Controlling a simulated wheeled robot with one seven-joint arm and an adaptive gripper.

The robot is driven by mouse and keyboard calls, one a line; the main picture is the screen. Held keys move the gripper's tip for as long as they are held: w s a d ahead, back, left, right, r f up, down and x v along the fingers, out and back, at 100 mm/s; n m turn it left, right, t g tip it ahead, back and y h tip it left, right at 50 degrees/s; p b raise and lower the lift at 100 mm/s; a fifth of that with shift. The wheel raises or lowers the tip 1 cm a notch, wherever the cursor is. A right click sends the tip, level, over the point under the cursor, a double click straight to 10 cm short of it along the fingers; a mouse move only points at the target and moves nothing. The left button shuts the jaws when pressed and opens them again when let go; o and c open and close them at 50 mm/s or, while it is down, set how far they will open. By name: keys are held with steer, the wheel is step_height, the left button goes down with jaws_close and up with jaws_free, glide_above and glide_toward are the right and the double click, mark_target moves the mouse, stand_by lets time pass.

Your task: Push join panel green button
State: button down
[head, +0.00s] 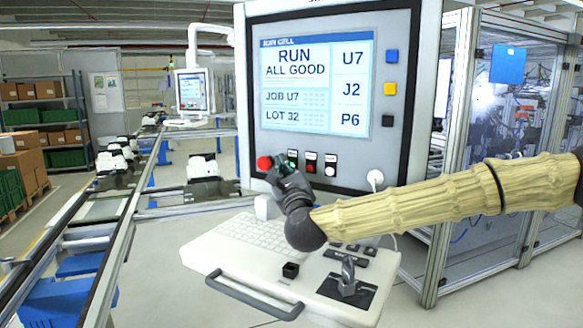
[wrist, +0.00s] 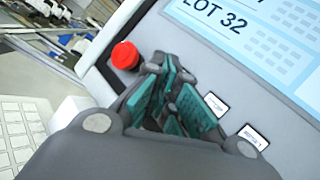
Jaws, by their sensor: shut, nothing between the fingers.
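The panel (head: 240,100) stands upright, with a row of controls below its screen. In the head view the green button (head: 293,165) shows only in part beside my gripper. My gripper (head: 276,167) is shut and empty, its tips at the panel face between the red mushroom button (head: 264,163) and the green button. In the wrist view the teal fingers (wrist: 172,95) point at the panel just right of the red mushroom button (wrist: 125,55). They hide the green button there. I cannot tell whether the tips touch it.
A small red button (head: 311,167) and a white button (head: 330,171) sit right of the green one. The keyboard shelf (head: 215,250) juts out below, with a joystick (head: 347,275) on it. A glass-walled cell stands right; a conveyor (head: 115,240) runs left.

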steer(key=s+a, duration=0.1)
steer(key=s+b, duration=0.1)
steer(key=s, duration=0.1)
steer(key=s+a+b, duration=0.1)
steer(key=shift+s+a, duration=0.15)
steer(key=shift+a, duration=0.2)
stand_by(0.7)
